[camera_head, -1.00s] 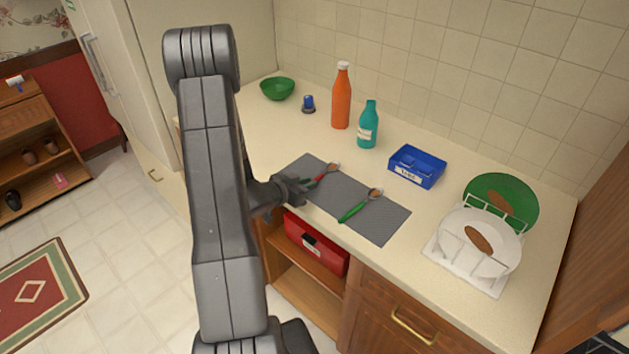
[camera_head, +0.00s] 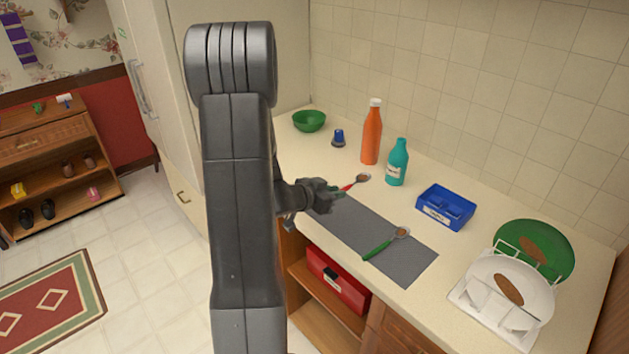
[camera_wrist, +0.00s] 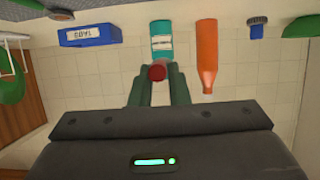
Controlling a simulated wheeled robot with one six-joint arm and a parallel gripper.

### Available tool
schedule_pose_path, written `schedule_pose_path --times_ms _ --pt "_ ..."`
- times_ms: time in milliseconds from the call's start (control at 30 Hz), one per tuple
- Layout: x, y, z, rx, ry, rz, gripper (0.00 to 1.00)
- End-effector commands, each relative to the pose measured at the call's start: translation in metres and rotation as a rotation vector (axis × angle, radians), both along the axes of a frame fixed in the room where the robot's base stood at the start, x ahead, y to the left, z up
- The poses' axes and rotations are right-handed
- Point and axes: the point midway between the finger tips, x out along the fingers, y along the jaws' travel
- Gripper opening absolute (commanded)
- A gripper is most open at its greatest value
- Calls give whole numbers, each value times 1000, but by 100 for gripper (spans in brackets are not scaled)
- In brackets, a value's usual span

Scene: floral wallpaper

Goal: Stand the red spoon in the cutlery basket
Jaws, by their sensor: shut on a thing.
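The red spoon (camera_head: 350,186) has a red handle and a metal bowl with a brown patch. My gripper (camera_head: 333,192) is shut on its handle and holds it above the far left end of the grey mat (camera_head: 370,239). In the wrist view the red handle end (camera_wrist: 157,73) sits between the two green fingers of my gripper (camera_wrist: 158,82). I cannot clearly make out a cutlery basket; a white rack (camera_head: 483,306) at the right has upright white walls at its front and may include one.
A green spoon (camera_head: 379,249) lies on the mat. A blue box (camera_head: 446,207) labelled TABS, a teal bottle (camera_head: 397,164), an orange bottle (camera_head: 372,137), a small blue-topped item (camera_head: 338,138) and a green bowl (camera_head: 309,121) stand behind. White and green plates (camera_head: 545,240) stand at the rack.

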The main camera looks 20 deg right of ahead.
Motion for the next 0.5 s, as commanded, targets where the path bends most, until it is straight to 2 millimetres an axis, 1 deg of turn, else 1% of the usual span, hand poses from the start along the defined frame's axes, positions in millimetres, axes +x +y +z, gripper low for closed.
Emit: schedule_pose_path --times_ms 67,167,267,367,467,500 --pt "0 0 4 1 -2 0 0" --pt "2 2 4 0 -1 13 0" --pt "8 12 0 0 3 65 0" --pt "20 31 -7 1 5 166 0" --pt "37 58 -16 1 6 299 0" --pt "43 70 -19 1 7 354 0"
